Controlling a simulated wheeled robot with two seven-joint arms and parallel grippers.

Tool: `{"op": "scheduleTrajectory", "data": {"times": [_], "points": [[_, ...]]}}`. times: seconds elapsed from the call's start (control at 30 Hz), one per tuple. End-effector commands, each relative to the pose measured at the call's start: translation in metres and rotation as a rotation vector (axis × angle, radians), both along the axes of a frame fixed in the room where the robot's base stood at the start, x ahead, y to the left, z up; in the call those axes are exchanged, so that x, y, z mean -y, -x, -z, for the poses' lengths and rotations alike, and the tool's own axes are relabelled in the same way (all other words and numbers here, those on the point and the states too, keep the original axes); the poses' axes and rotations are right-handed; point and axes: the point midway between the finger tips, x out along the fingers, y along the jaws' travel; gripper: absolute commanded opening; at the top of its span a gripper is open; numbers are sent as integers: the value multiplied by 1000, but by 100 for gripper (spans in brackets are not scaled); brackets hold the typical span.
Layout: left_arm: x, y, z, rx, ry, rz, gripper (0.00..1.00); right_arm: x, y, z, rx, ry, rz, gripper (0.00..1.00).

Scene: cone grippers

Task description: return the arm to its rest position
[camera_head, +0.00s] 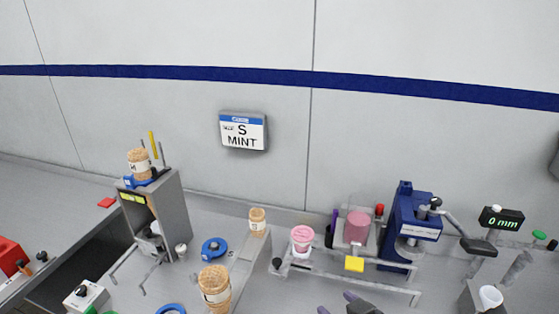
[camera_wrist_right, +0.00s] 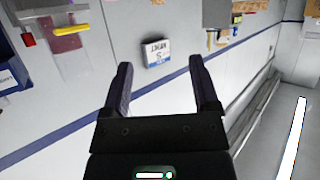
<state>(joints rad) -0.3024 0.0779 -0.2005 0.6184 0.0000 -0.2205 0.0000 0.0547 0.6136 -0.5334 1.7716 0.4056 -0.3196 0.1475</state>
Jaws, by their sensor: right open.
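My right gripper (camera_head: 340,302) shows only in part at the bottom edge of the head view, as dark purple fingertips. The right wrist view shows the right gripper (camera_wrist_right: 160,63) from behind. Its two dark fingers stand wide apart with nothing between them. Beyond the fingers are the pale wall and the small S MINT sign (camera_wrist_right: 156,53). The rest of the right arm is out of the head view. My left gripper and left arm are in neither view.
The S MINT sign also hangs on the wall in the head view (camera_head: 242,131). A blue press (camera_head: 404,225), a pink cup (camera_head: 302,240) and a metal rail stand at the right back of the counter. A grey dispenser (camera_head: 172,212) and cone stacks (camera_head: 214,286) stand left.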

Motion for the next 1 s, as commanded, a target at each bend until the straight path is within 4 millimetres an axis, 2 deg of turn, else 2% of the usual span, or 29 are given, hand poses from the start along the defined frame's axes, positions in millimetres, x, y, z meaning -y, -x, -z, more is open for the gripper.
{"op": "scheduleTrajectory", "data": {"times": [0.2,0.4,0.67,0.87,0.9,1.0], "points": [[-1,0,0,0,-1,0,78,-18,34,13,-132,48,16,77],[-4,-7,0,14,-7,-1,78,-19,74,21,-294,121,71,77],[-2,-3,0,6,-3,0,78,6,143,26,-572,232,208,77],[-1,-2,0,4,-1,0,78,35,209,20,-829,307,343,77],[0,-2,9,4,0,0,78,35,205,43,-833,314,337,77],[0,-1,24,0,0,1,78,34,200,85,-845,321,331,77]]}}
